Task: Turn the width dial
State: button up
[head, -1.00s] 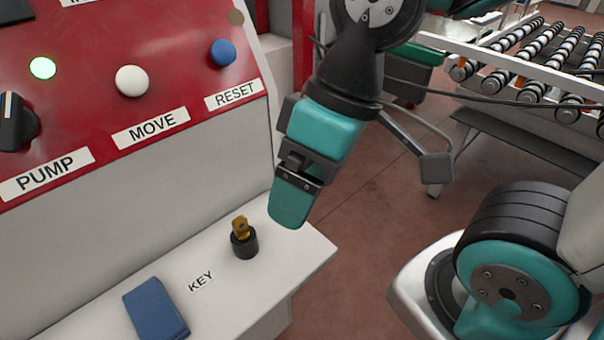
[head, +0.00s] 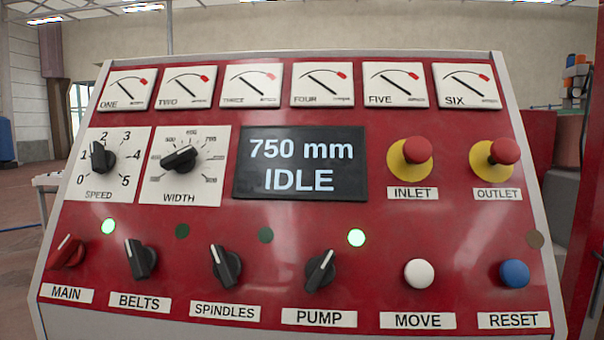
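The width dial (head: 180,158) is a black pointer knob on a white scale plate marked WIDTH, at the left of the red control panel. The knob sits tilted across the plate, with a pale line on it; I cannot read its exact setting. The dark display (head: 300,164) to its right reads 750 mm and IDLE. My gripper is not in the head view, and nothing covers the dial.
The speed dial (head: 101,157) is close on the dial's left. Below are the belts switch (head: 140,259), spindles switch (head: 224,266) and pump switch (head: 319,270). Mushroom buttons, inlet (head: 416,152) and outlet (head: 501,153), stick out at right. Several gauges line the top.

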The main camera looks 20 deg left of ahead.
aim_at(183, 160)
jog(key=u, duration=1.45)
